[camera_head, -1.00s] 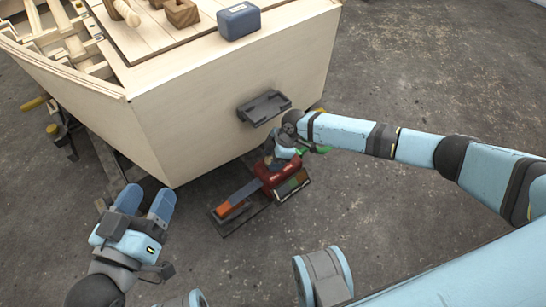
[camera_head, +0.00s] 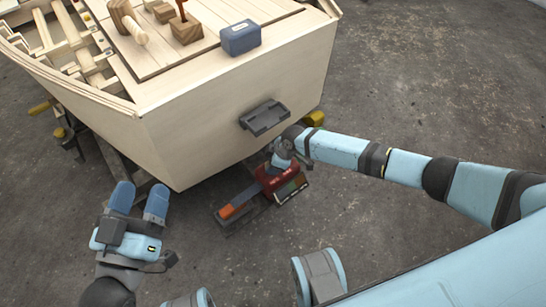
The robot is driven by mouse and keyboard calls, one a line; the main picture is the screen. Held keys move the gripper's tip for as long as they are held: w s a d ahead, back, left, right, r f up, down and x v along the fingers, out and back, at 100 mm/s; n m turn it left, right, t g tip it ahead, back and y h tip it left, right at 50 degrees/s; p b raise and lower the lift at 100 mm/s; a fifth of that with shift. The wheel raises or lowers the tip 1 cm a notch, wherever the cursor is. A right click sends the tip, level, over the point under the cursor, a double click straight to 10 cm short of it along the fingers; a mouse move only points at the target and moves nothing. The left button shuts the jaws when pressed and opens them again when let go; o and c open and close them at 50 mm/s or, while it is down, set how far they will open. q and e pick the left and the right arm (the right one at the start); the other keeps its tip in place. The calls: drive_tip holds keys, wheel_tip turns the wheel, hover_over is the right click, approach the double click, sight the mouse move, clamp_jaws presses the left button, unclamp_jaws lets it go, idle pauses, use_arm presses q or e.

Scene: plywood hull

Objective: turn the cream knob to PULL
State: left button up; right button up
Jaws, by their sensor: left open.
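I cannot make out a cream knob or a PULL mark in the head view. My left gripper (camera_head: 139,196) is at the lower left, open and empty, its two blue fingers apart and pointing toward the hull's lower edge. My right arm (camera_head: 337,150) reaches in from the right. Its gripper end is beside the hull, below a dark grey bracket (camera_head: 265,118) on the hull's flat end. It overlaps a red tool (camera_head: 272,182) low beside the hull. My right gripper's fingers are too small and hidden to tell their state.
The plywood hull (camera_head: 210,135) fills the upper left. On its deck are a blue box (camera_head: 240,38), a wooden mallet (camera_head: 127,20) and wooden blocks (camera_head: 186,29). A yellow piece (camera_head: 314,118) is by the hull's right corner. The grey floor (camera_head: 430,70) is clear at the upper right.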

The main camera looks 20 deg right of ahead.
drive_tip(key=m+p, duration=0.1)
drive_tip(key=p, duration=0.1)
drive_tip(key=m+p, duration=0.1)
drive_tip(key=p, duration=0.1)
drive_tip(key=m+t+h+p, duration=0.1)
drive_tip(key=m, duration=0.1)
drive_tip(key=shift+s+a+r+p, duration=0.2)
drive_tip(key=shift+r+p, duration=0.1)
drive_tip(key=shift+p, duration=0.1)
drive_tip(key=m+p, duration=0.1)
drive_tip(key=p, duration=0.1)
drive_tip(key=m+t+h+p, duration=0.1)
drive_tip(key=m, duration=0.1)
drive_tip(key=shift+f+m+p, duration=0.2)
drive_tip(key=shift+m+p, duration=0.1)
drive_tip(key=shift+p, duration=0.05)
use_arm(q)
drive_tip(key=s+a+f+g+y, duration=0.2)
drive_tip(key=a+f+g+y, duration=0.2)
drive_tip(key=f, duration=0.6)
drive_tip(key=shift+s+a+f+g+y+p, duration=0.15)
drive_tip(key=shift+s+a+g+y+p, duration=0.25)
drive_tip(key=shift+a+g, duration=0.55)
use_arm(e)
drive_tip(key=shift+m+h, duration=0.3)
drive_tip(key=shift+m, duration=0.3)
use_arm(q)
drive_tip(key=shift+d, duration=0.1)
use_arm(e)
drive_tip(key=shift+f, duration=0.1)
